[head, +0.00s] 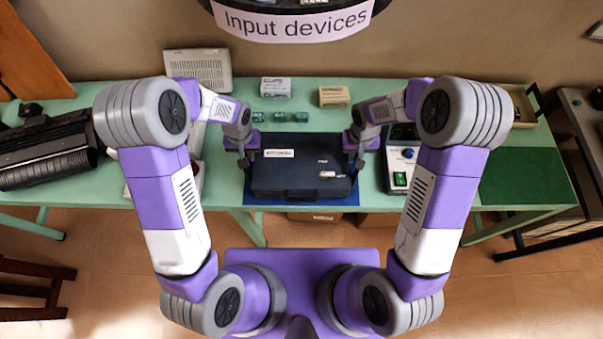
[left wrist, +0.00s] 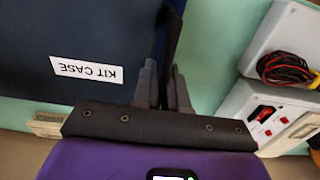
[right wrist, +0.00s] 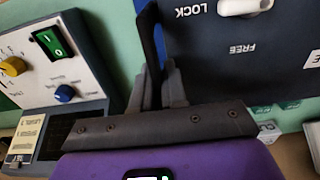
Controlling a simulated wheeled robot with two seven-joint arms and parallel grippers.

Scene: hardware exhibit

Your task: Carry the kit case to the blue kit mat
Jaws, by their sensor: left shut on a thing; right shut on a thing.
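The dark navy kit case (head: 290,183), labelled KIT CASE, is between my two grippers in the head view. It is over the blue kit mat (head: 300,202), whose edge shows along the near side; I cannot tell if it touches the mat. My left gripper (head: 247,157) is shut on a black handle at the case's left side, also in the left wrist view (left wrist: 166,85). My right gripper (head: 355,160) is shut on the black handle at the right side, also in the right wrist view (right wrist: 157,85). A white latch (head: 327,174) is near LOCK and FREE markings.
A control box with a green switch (head: 400,180) stands close right of the case. Small green blocks (head: 279,117) and two boxes (head: 333,97) are behind it. A black printer-like machine (head: 45,150) is at left. A dark green mat (head: 520,176) lies clear at right.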

